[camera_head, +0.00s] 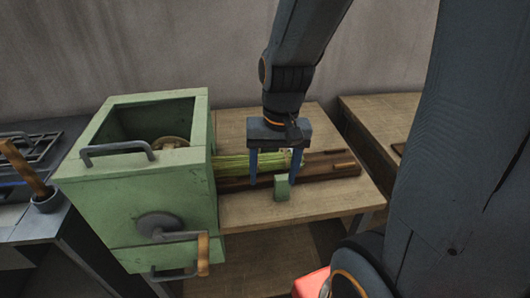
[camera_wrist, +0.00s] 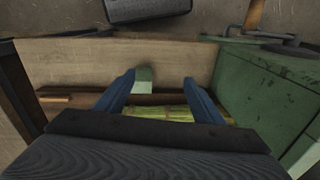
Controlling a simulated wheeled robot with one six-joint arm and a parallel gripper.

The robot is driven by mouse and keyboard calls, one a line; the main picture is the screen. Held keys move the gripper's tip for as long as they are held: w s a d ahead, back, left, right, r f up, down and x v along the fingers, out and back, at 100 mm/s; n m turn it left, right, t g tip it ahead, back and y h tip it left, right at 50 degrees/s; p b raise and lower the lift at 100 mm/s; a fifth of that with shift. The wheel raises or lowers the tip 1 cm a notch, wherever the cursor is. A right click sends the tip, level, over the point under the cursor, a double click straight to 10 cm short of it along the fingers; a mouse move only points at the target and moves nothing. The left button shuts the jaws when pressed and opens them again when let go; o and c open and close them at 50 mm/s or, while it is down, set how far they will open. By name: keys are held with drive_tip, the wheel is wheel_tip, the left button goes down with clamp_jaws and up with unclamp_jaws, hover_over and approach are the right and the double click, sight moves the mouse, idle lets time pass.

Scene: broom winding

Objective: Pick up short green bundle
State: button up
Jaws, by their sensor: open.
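The green bundle (camera_head: 236,164) lies lengthwise on a brown wooden piece on the table, its left end at the green box. It also shows in the wrist view (camera_wrist: 162,112), crossing between my fingers. My gripper (camera_head: 272,182) is open above the bundle, one finger towards each side in the picture. In the wrist view my gripper (camera_wrist: 166,80) has its fingers spread wide with nothing clamped between them. How far the fingertips are above the wood I cannot tell.
The green box (camera_head: 140,205) with a crank (camera_head: 203,250) stands left of the table (camera_head: 285,208). A small green block (camera_head: 282,188) stands at the front of the wooden piece (camera_head: 325,172). Another table (camera_head: 385,120) is at the right. Bare tabletop lies in front.

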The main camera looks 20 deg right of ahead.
sight(262, 156)
drive_tip(key=w+d+m+y+p, duration=0.1)
drive_tip(key=w+m, duration=0.2)
drive_tip(key=m, duration=0.2)
drive_tip(key=w+d+r+m+y, duration=0.1)
drive_tip(key=w+m, duration=0.3)
drive_tip(key=m, duration=0.1)
drive_tip(key=w+d+r+m+y+p, duration=0.1)
drive_tip(key=w+d+m, duration=0.1)
drive_tip(key=m, duration=0.4)
drive_tip(key=shift+w+r+y+p, duration=0.1)
drive_tip(key=shift+w+y+p, duration=0.25)
drive_tip(key=shift+w, duration=0.45)
drive_tip(key=shift+w+m, duration=0.2)
drive_tip(key=shift+m, duration=0.2)
drive_tip(key=shift+w+p+x, duration=0.2)
drive_tip(key=shift+p+x, duration=0.25)
drive_tip(key=shift+x, duration=3.4)
drive_tip(key=c, duration=1.2)
drive_tip(key=shift+r, duration=0.15)
